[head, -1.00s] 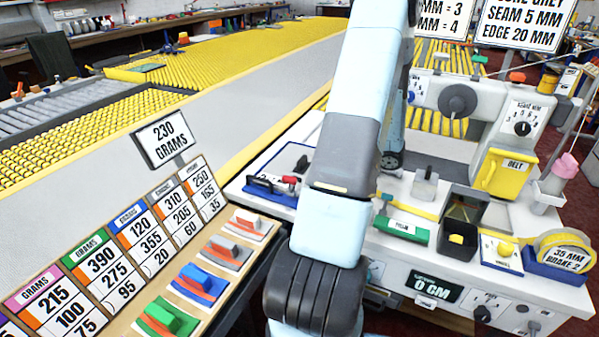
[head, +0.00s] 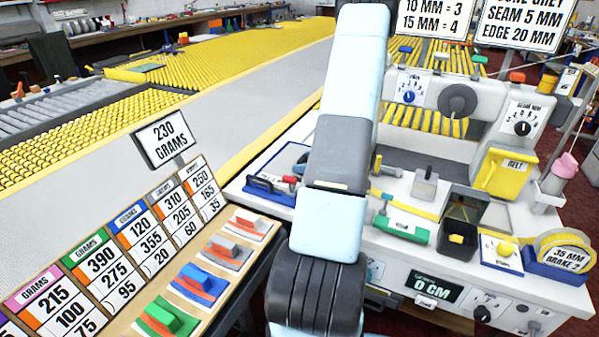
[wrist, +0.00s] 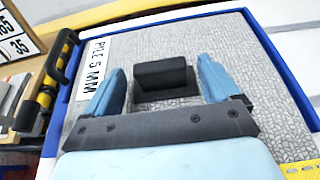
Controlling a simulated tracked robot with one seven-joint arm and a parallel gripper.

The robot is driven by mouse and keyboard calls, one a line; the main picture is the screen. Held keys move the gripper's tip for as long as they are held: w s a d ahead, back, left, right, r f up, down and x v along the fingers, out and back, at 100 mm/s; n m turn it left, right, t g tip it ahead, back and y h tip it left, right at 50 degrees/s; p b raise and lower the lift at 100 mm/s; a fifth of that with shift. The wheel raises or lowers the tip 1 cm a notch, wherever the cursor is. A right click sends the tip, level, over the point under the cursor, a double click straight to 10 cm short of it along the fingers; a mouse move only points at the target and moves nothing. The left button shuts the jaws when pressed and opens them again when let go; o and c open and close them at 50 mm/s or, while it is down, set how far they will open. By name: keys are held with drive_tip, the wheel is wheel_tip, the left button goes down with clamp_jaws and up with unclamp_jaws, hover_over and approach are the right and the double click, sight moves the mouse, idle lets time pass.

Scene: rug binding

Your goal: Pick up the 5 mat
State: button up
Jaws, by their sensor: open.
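The 5 mat is a grey, cracked-pattern mat (wrist: 275,105) with a white label (wrist: 93,68) that reads "PILE 5 MM". It lies in a blue-edged tray (wrist: 268,40) in the wrist view. A black block handle (wrist: 161,74) stands up from its middle. My gripper (wrist: 160,66) is open, its two pale blue fingers on the left and right of the handle, with visible gaps on both sides. Whether the fingertips touch the mat I cannot tell. In the head view my arm hides the gripper and most of this spot.
A black and yellow handle (wrist: 50,82) stands left of the tray in the wrist view. In the head view, a green-handled tool (head: 402,228), a dark bin (head: 457,240) and a tape holder (head: 560,258) stand on the white bench. Sample cards (head: 203,284) line the left rack.

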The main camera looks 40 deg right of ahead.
drive_tip(key=c, duration=1.4)
